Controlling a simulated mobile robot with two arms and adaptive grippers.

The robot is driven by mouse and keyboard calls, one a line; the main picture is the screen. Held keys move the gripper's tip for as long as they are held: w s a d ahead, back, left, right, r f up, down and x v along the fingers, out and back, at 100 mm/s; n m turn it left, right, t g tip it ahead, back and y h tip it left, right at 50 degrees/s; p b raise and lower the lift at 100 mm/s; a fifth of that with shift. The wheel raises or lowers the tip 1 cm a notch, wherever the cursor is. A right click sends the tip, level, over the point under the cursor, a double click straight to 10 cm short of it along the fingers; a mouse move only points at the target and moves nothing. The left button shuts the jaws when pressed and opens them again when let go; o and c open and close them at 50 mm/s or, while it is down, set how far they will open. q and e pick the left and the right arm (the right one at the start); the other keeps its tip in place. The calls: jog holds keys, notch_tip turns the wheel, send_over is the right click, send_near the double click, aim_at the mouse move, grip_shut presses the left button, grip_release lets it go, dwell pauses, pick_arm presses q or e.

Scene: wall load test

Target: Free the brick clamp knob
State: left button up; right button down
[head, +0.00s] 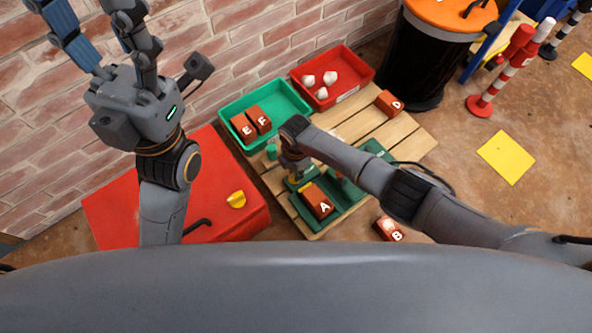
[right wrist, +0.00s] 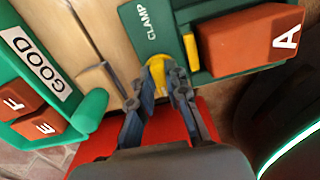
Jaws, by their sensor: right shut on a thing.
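The green clamp fixture (head: 345,198) sits on the wooden pallet and holds the orange-red brick A (head: 318,203). In the right wrist view, the yellow knob (right wrist: 157,68) is beside the CLAMP label (right wrist: 147,24), and brick A (right wrist: 245,45) lies to its right against a yellow bar (right wrist: 191,52). My right gripper (right wrist: 165,84) is shut on the yellow knob; its fingers hide part of it. In the head view the right gripper (head: 291,172) is over the fixture's left end. My left gripper (head: 85,25) is raised at the upper left, fingers apart and empty.
A green GOOD bin (head: 285,92) holds bricks E and F. A red bin (head: 362,72) holds white lumps. Brick D (head: 389,103) is on the pallet (head: 415,140); brick B (head: 388,228) lies near its front edge. A red surface (head: 125,205) with a yellow object is left.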

jog(key=shift+n, duration=0.3)
jog(key=c, duration=1.3)
grip_release()
jog(key=shift+r, duration=0.1)
notch_tip(320, 180, up, 12)
jog(key=shift+f, duration=0.1)
jog(key=shift+a, duration=0.1)
